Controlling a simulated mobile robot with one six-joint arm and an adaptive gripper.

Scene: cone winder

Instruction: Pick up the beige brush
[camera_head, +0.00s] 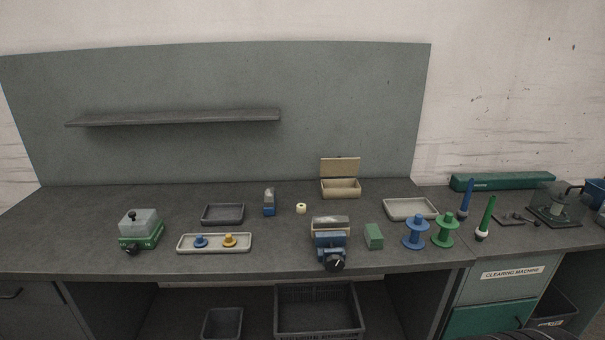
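I cannot make out a beige brush for certain. A small cream, round piece (301,208) stands near the middle of the bench; it is too small to tell what it is. To its left stands a small blue block with a grey upper part (269,203). A beige box with its lid open (341,188) stands at the back; its inside is mostly hidden by its front wall. My gripper is not in view.
On the bench (285,256) are a green device (140,232), a shallow dark tray (223,214), a pale tray with pegs (214,243), a blue vise (330,242), a green block (374,236), spools (416,233) and an empty pale tray (411,208). A shelf (175,118) hangs above.

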